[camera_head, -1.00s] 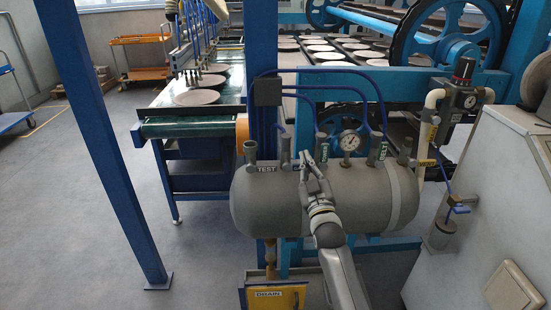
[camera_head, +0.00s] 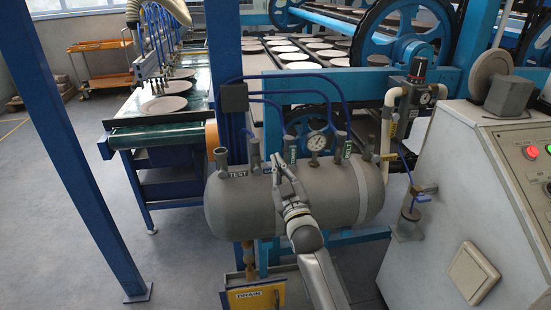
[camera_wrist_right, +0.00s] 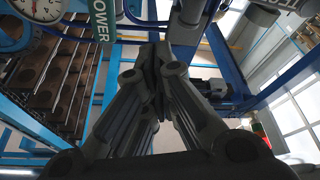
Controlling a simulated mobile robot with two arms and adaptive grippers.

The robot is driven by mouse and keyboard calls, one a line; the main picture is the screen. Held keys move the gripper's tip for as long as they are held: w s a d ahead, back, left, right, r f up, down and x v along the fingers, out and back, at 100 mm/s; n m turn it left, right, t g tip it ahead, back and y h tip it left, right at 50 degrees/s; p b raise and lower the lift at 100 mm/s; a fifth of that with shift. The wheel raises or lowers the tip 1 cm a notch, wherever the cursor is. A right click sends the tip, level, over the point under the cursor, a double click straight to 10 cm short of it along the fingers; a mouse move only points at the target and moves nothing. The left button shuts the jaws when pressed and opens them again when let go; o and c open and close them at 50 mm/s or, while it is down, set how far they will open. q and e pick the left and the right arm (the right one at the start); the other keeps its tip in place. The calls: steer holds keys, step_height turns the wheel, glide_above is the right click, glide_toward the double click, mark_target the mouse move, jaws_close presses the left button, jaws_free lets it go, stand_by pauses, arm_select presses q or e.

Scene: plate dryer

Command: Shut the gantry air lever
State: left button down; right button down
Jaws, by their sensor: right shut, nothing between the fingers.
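The grey air tank (camera_head: 330,200) carries several valve stubs along its top. Labels show on it: TEST (camera_head: 237,174) at the left, POWER (camera_head: 293,155) near the middle, and a green one (camera_head: 347,150) too small to read. I cannot tell which is the gantry air lever. My right gripper (camera_head: 277,166) is shut and empty, in front of the tank's upper face, just left of the POWER label. In the right wrist view its fingers (camera_wrist_right: 160,58) meet, with the POWER label (camera_wrist_right: 102,20) up and left. I cannot tell whether they touch anything. My left gripper is not in view.
A round pressure gauge (camera_head: 317,142) stands on the tank, with blue hoses (camera_head: 290,80) arching above. A blue post (camera_head: 70,150) stands left. A grey control console (camera_head: 465,190) is close on the right.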

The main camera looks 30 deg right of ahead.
steer(key=v, duration=0.5)
steer(key=shift+s+a+f+b, duration=0.25)
steer(key=shift+s+a+b, duration=0.05)
steer(key=shift+a, duration=0.05)
